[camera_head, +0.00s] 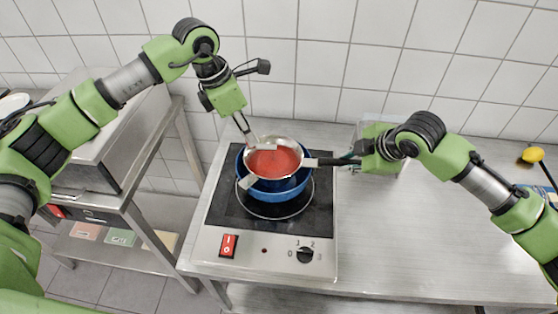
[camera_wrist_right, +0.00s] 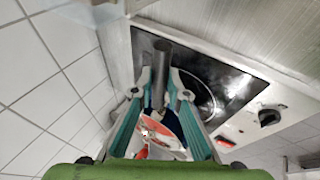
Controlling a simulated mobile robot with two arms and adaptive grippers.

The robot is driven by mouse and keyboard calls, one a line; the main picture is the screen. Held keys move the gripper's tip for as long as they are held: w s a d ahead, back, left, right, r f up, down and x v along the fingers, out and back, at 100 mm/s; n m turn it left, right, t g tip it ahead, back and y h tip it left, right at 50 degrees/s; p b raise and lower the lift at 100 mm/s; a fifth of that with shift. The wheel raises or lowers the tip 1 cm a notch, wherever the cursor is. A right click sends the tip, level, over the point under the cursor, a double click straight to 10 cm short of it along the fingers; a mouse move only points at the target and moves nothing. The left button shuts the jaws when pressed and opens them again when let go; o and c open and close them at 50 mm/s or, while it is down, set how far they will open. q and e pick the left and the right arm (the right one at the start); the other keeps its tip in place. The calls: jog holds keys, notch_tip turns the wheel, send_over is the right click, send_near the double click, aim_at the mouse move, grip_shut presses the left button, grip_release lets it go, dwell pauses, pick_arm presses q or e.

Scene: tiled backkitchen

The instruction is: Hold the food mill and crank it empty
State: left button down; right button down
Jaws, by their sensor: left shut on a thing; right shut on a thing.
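The food mill (camera_head: 298,149) is a shiny metal bowl with red sauce (camera_head: 272,161) in it, resting over a blue pot (camera_head: 290,192) on the hob. My right gripper (camera_head: 347,161) is shut on the mill's handle (camera_head: 322,162) at the right side. In the right wrist view, the dark handle (camera_wrist_right: 161,62) passes between the fingers of the right gripper (camera_wrist_right: 161,94). My left gripper (camera_head: 245,133) reaches down from above and is shut at the mill's crank, over the bowl's back left. Its fingers largely hide the crank knob.
The black hob (camera_head: 230,215) has a red switch (camera_head: 229,245) and a dial (camera_head: 305,254) at its front. A steel counter (camera_head: 400,245) lies clear to the right. A yellow-headed utensil (camera_head: 532,155) is at far right. A steel appliance (camera_head: 110,150) stands at left, and the tiled wall is behind.

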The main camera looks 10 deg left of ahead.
pick_arm(q)
jog(key=shift+d+r, duration=0.1)
jog(key=shift+w+d, duration=0.2)
jog(key=shift+w, duration=0.6)
jog(key=shift+w+d, duration=0.15)
jog(key=shift+w, duration=0.65)
jog(key=shift+r, duration=0.1)
jog(key=shift+w+d, duration=1)
jog(key=shift+w, duration=0.05)
jog(key=d, duration=0.2)
jog(key=shift+w+d, duration=0.4)
